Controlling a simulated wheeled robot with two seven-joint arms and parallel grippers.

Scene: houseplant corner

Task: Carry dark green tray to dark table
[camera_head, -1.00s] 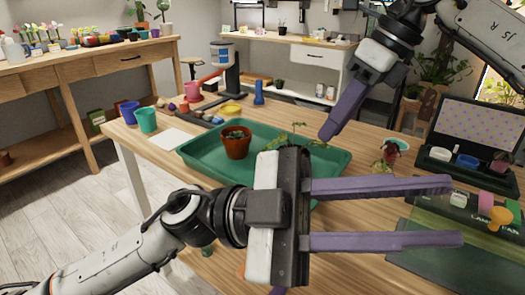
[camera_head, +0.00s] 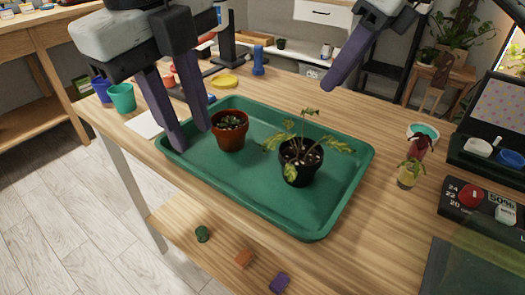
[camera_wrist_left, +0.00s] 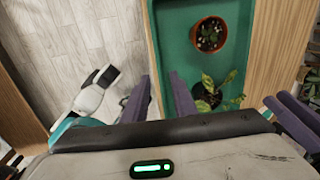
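The dark green tray (camera_head: 235,180) lies flat on a light wooden table. It holds a terracotta pot (camera_head: 229,136) with a small plant and a black pot (camera_head: 298,168) with a leafy plant. My left gripper (camera_head: 188,136) is open at the tray's left end; one finger is outside the rim and one inside, as the left wrist view (camera_wrist_left: 162,90) also shows. My right gripper's purple finger (camera_head: 350,60) hangs above the tray's far side, clear of it; its opening is unclear. I cannot pick out a dark table with certainty.
Cups (camera_head: 122,98) and white paper (camera_head: 146,123) stand or lie near the tray's left end. A small potted plant (camera_head: 408,174) and a black case (camera_head: 489,150) are to the right. Floor at the left is clear.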

